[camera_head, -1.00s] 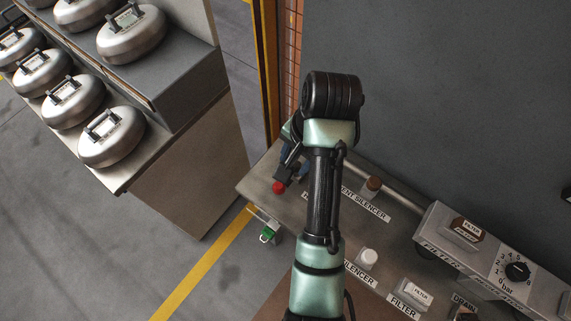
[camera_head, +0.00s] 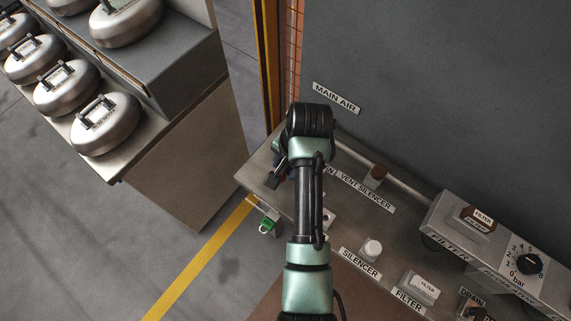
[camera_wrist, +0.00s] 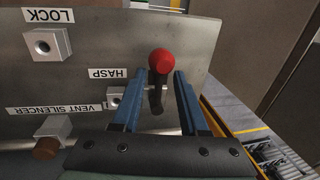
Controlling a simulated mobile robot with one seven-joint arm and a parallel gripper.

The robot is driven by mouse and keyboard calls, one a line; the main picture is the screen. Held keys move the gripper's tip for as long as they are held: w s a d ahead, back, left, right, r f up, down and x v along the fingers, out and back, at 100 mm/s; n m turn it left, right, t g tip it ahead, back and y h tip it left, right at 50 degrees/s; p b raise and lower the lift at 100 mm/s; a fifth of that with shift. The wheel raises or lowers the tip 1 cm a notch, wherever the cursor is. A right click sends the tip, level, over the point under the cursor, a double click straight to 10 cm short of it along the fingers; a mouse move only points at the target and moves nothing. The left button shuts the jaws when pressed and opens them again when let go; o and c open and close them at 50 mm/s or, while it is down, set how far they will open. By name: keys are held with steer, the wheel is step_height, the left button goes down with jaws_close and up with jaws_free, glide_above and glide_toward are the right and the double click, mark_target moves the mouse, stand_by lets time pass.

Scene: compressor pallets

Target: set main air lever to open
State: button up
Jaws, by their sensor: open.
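The main air lever has a red ball knob and a dark stem (camera_wrist: 161,64). It stands up from the metal panel (camera_wrist: 225,35) beside the HASP label in the wrist view. My gripper (camera_wrist: 157,75) is open, with its two blue fingers to either side of the lever. The knob shows between and just beyond the fingertips. I cannot tell whether a finger touches the stem. In the head view the lever is hidden behind my arm, and only a little of my gripper shows. The MAIN AIR label (camera_head: 336,98) is on the grey wall.
A green padlock (camera_head: 267,226) hangs at the panel's front edge. A brown-capped vent silencer (camera_head: 375,175), a white-capped silencer (camera_head: 372,247) and a filter regulator (camera_head: 500,240) lie to the right. A cabinet with several round metal canisters (camera_head: 107,123) stands left.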

steer(key=shift+f, duration=0.1)
jaws_close()
